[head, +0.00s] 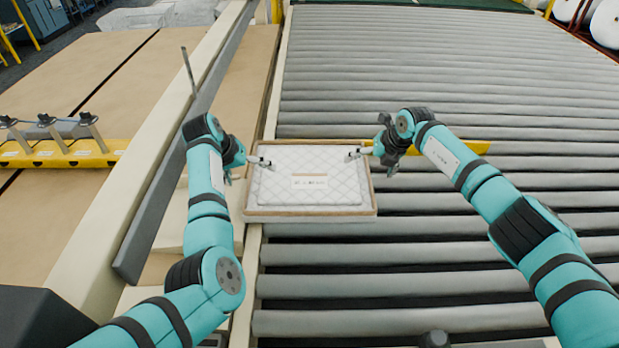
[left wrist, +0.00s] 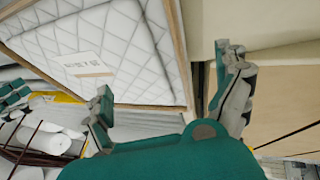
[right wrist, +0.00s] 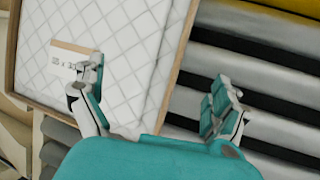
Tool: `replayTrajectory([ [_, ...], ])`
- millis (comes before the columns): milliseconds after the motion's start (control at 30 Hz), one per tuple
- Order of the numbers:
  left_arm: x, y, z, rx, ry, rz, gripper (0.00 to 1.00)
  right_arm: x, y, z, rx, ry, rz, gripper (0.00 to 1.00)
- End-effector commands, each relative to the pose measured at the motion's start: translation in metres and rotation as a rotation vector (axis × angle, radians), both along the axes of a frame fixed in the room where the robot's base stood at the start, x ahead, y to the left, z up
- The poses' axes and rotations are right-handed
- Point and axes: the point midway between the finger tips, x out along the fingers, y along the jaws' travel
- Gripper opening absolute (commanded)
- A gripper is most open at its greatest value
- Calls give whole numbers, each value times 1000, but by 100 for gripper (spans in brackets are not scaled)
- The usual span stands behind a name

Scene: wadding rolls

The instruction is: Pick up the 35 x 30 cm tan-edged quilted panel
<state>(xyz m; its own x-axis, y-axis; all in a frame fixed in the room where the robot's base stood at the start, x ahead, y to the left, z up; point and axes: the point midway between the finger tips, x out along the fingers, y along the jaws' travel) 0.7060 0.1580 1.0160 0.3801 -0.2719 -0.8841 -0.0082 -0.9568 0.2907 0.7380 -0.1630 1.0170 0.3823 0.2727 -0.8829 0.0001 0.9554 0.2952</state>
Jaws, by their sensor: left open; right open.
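The tan-edged quilted panel (head: 312,178) is white with a diamond stitch, a tan rim and a small label. It lies flat, mostly on the rollers, with its left edge near the side rail. It also shows in the left wrist view (left wrist: 120,45) and the right wrist view (right wrist: 115,35). My left gripper (head: 257,162) is open at the panel's left edge; in the left wrist view its fingers (left wrist: 170,85) stand either side of the rim. My right gripper (head: 362,153) is open at the right edge, its fingers (right wrist: 155,90) either side of the rim. I cannot tell whether either touches.
The grey roller conveyor (head: 450,90) extends right and behind, mostly clear. A pale rail (head: 150,170) and tan boards (head: 80,80) lie to the left. A yellow bar with clamps (head: 60,152) is at far left. A yellow strip (head: 470,147) lies behind my right arm.

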Motion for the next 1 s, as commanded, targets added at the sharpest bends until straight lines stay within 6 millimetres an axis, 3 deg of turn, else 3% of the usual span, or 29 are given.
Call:
replayTrajectory([
  [200, 11, -8, -26, 0, 3, -1, 100, 11, 10, -27, 1, 4, -2, 100],
  [400, 17, -11, -38, 1, 1, 1, 100, 21, 11, -35, 5, -4, -6, 100],
  [1000, 22, -15, -52, 1, 0, 0, 100, 22, 16, -52, 0, 0, 1, 100],
])
